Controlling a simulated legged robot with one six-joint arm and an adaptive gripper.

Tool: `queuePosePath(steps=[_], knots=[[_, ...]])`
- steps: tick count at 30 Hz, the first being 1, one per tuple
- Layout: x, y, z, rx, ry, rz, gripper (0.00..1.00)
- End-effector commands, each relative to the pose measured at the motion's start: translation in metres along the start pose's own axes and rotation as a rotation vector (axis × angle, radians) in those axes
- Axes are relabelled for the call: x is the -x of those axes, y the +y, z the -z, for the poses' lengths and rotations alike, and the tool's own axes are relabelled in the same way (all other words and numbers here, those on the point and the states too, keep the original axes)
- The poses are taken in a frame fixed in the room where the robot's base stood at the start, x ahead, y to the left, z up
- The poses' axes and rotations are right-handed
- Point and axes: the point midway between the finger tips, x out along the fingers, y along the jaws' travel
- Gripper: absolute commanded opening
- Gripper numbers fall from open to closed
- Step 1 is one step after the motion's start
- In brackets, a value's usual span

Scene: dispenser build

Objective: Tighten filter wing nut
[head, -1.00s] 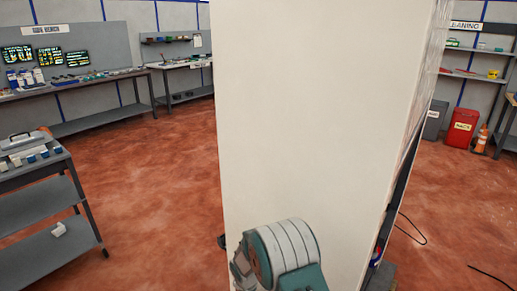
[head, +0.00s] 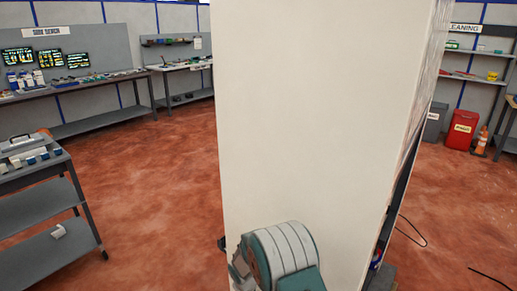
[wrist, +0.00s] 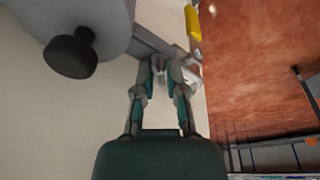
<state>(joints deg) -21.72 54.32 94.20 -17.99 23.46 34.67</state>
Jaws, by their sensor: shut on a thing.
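My gripper (wrist: 168,68) shows in the wrist view with its two green-and-grey fingers brought close together at the tips. The tips are shut on a small grey metal piece, which looks like the filter wing nut (wrist: 191,60); part of it sticks out to the right of the fingers. Its exact shape is small and partly hidden by the fingertips. It sits by a grey bracket (wrist: 148,40) beside a large grey rounded housing (wrist: 95,18) with a black knob (wrist: 70,56).
A yellow part (wrist: 192,20) is just beyond the nut. A grey cart (head: 45,195) stands at the left and benches line the back wall. A red bin (head: 462,129) is at the right.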

Motion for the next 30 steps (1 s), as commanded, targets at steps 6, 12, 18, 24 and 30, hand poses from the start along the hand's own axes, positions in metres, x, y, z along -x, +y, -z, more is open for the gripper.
queuePosePath(steps=[6,12,18,24,30], knots=[[-0.001,0.001,0.000,-0.001,-0.001,-0.001,0.33],[0.000,0.000,0.000,0.001,0.000,-0.002,0.33],[0.006,0.000,0.001,0.001,0.001,-0.002,0.33],[0.020,0.001,0.004,0.000,0.001,0.000,0.33],[0.034,0.002,0.006,0.000,0.001,-0.001,0.33]])
